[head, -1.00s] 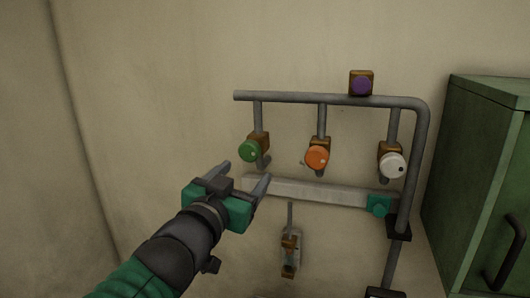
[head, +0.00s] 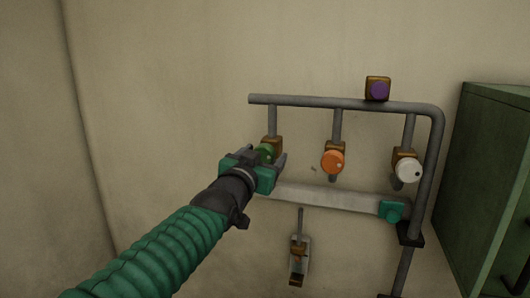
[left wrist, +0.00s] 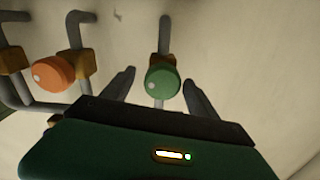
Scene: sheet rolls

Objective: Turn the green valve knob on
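The green valve knob (head: 264,152) sits on a brown valve block at the left end of the pipe frame, partly hidden behind my left gripper in the head view. In the left wrist view the green knob (left wrist: 162,82) shows a pale dot on its left side. My left gripper (head: 258,158) is open, with its fingers on either side of the knob; in the left wrist view the two fingers (left wrist: 158,88) stand apart with a gap to the knob on each side. My right gripper is not in view.
An orange knob (head: 333,161) and a white knob (head: 406,171) hang to the right on the same pipe (head: 300,101). A purple knob (head: 379,89) sits on top. A grey bar (head: 330,198) runs below. A green cabinet (head: 490,190) stands at the right.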

